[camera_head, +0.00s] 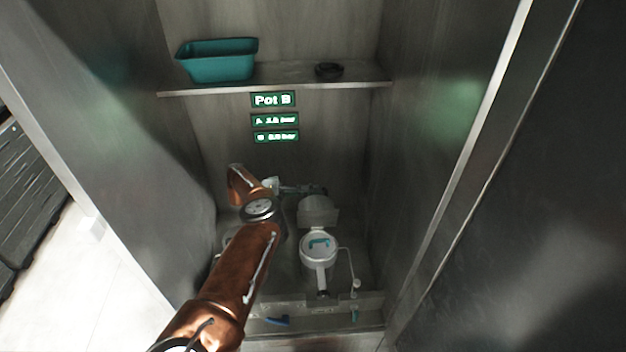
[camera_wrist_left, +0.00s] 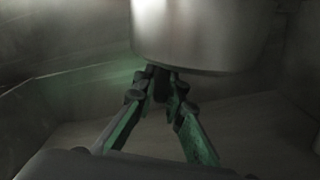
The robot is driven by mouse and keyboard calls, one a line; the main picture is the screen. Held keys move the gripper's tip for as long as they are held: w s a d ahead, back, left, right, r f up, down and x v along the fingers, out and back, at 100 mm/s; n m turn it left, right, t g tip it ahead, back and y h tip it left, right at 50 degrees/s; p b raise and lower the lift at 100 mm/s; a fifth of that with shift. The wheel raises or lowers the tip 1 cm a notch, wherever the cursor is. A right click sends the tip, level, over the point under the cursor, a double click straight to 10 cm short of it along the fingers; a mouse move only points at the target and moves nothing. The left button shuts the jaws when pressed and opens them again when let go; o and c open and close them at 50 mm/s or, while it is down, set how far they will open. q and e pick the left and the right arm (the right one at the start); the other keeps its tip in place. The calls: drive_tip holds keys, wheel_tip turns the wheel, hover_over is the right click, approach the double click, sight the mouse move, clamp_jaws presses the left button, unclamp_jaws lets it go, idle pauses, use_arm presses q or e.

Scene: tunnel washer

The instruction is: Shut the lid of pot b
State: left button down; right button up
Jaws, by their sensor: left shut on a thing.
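A small metal pot (camera_head: 318,250) with a front handle stands low in the recess under the green "Pot B" sign (camera_head: 272,99). Its lid (camera_head: 318,208) is raised behind the pot, so the mouth is open and a teal piece shows inside. My left gripper (camera_head: 312,190) is at the upper back of the raised lid, with the copper arm coming in from the lower left. In the left wrist view, the closed fingers (camera_wrist_left: 163,82) meet at a small dark part under the rounded metal lid (camera_wrist_left: 200,35). The exact grip is partly hidden. My right gripper is not in view.
A shelf (camera_head: 290,75) above holds a teal bin (camera_head: 218,62) and a dark ring-shaped thing (camera_head: 329,70). Metal walls close in the recess on both sides. A thin stalk with a pale knob (camera_head: 355,284) stands right of the pot. A low ledge runs along the front.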

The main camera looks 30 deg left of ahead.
use_arm(q)
drive_tip(key=shift+s+d+r+m+p, duration=0.25)
drive_tip(key=shift+s+d+m+p, duration=0.1)
drive_tip(key=shift+s+m, duration=0.1)
drive_tip(key=shift+s+d+r+m+p, duration=0.2)
drive_tip(key=shift+s+m+p, duration=0.1)
drive_tip(key=shift+s+m, duration=0.1)
drive_tip(key=c, duration=2)
unclamp_jaws()
wheel_tip(320, 180, up, 10)
